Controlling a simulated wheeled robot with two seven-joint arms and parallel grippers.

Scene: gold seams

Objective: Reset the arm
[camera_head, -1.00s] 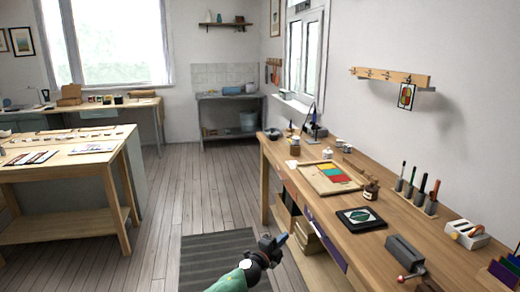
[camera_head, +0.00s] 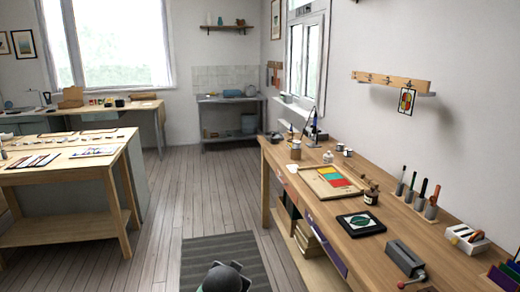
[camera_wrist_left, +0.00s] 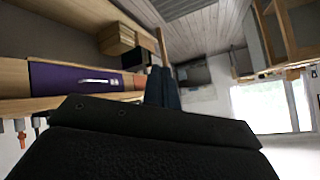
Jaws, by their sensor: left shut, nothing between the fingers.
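The task line names no object apart from the arm. In the left wrist view my left gripper (camera_wrist_left: 162,88) has its dark blue fingers together with nothing between them. A dark wrist housing fills the lower part of that view. In the head view only a dark rounded part of my arm shows at the bottom edge, over the striped mat (camera_head: 222,252); the fingers are not visible there. The arm is left of the long wooden workbench (camera_head: 312,218) and apart from it. My right gripper is in neither view.
The workbench carries a wooden tray (camera_head: 351,194), a framed dark tile (camera_head: 361,223), a grey vise (camera_head: 403,258) and tool holders. The wrist view shows a purple drawer front (camera_wrist_left: 60,80) and stacked boxes (camera_wrist_left: 115,38) close by. Another wooden table (camera_head: 60,178) stands left.

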